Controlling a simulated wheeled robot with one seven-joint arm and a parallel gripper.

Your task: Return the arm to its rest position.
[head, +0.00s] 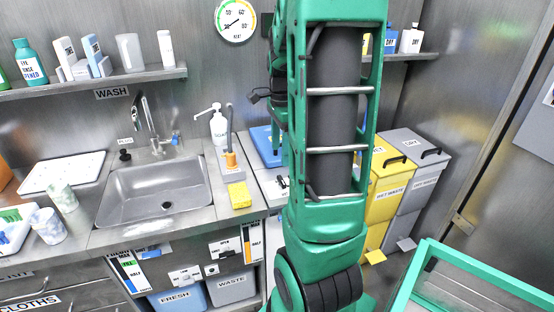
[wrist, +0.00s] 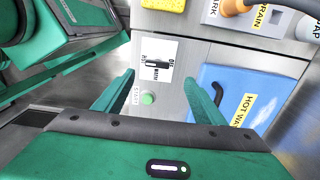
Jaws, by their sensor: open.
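My green arm rises through the middle of the head view and hides part of the counter and wall behind it. My gripper (wrist: 160,95) shows in the wrist view, with its two green fingers spread apart and nothing between them. Beyond the fingers is a steel panel with a switch label (wrist: 158,62) and a green button (wrist: 147,98). The gripper looks apart from the panel, though the exact gap is hard to tell. The fingertips cannot be made out in the head view.
A sink (head: 155,190) is set in the steel counter at left, with a yellow sponge (head: 239,195) to its right. A blue hot-water lid (wrist: 228,98) is near the gripper's right finger. Yellow (head: 385,200) and grey (head: 412,180) bins stand right of my arm. A green-framed cart (head: 480,262) is at lower right.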

